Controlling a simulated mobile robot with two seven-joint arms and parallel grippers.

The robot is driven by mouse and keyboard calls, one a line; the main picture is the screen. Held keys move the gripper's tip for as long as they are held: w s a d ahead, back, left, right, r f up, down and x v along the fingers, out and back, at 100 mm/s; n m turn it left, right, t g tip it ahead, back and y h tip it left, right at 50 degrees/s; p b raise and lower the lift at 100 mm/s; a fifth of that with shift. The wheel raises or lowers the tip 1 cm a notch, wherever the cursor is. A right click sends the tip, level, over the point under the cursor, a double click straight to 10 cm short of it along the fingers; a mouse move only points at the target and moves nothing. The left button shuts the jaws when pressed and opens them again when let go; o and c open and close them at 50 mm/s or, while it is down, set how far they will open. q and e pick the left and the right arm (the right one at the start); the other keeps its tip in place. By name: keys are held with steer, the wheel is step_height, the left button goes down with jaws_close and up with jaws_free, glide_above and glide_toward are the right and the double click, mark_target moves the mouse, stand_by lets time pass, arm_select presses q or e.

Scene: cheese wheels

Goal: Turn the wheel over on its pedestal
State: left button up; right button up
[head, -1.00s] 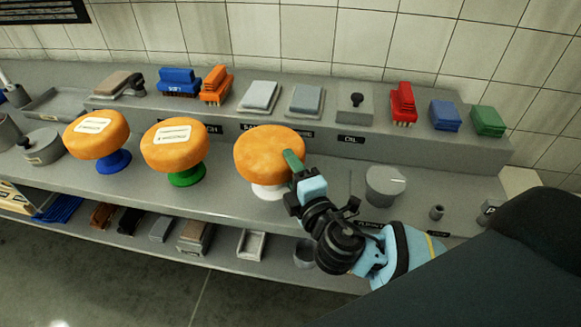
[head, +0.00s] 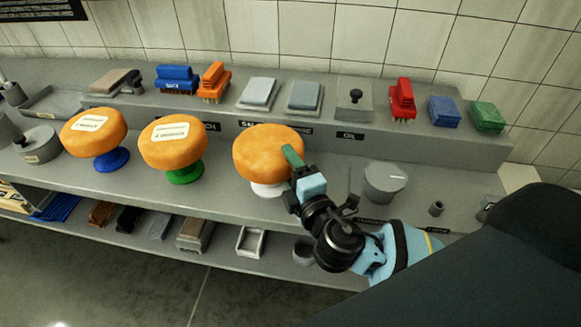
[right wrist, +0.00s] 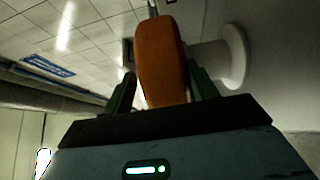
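The orange wheel (head: 262,150) sits flat on a white pedestal (head: 265,189), its top face plain with no label showing. My right gripper (head: 292,158) is at the wheel's near right edge, one green finger over the top face. In the right wrist view, the wheel (right wrist: 161,60) is seen edge-on between the two fingers (right wrist: 160,85), with the white pedestal (right wrist: 232,57) to its right. The fingers straddle the rim closely; whether both press on it is unclear. My left gripper is not in view.
Two more orange wheels with white labels stand to the left, on a green pedestal (head: 184,175) and a blue pedestal (head: 112,160). A grey round pot (head: 385,182) is on the right. Brushes and blocks line the raised back shelf (head: 320,128). The counter between wheel and pot is fairly clear.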

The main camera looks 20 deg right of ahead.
steer(key=o, duration=0.3)
steer(key=shift+f, duration=0.3)
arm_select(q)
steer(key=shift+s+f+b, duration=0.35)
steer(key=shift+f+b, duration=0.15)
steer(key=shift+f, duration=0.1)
arm_select(e)
steer(key=s, duration=0.7)
steer(key=shift+s+r, duration=0.25)
steer(key=shift+s, duration=0.15)
steer(key=shift+s, duration=0.1)
